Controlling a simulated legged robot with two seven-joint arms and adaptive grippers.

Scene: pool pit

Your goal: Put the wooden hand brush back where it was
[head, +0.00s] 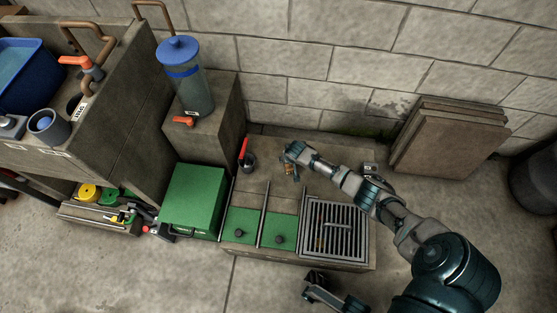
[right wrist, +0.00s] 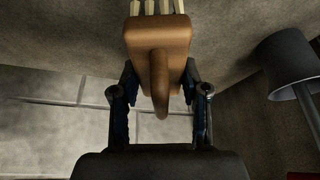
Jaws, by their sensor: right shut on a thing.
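The wooden hand brush has an orange-brown block and handle (right wrist: 155,38) and pale bristles (right wrist: 160,7), seen at the top middle of the right wrist view. My right gripper (right wrist: 159,72) is shut on the block, one finger on each side, with the handle pointing back towards the palm. In the head view my right gripper (head: 292,158) is over the stone ledge, with the small brown brush (head: 289,170) just below it. Whether the bristles touch a surface cannot be told.
A black cup (head: 248,163) with a red-handled tool stands left of my right gripper; a dark cup (right wrist: 288,62) shows at right in the wrist view. Green lids (head: 240,222) and a metal grate (head: 335,228) lie in front. Stone slabs (head: 447,142) lean right.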

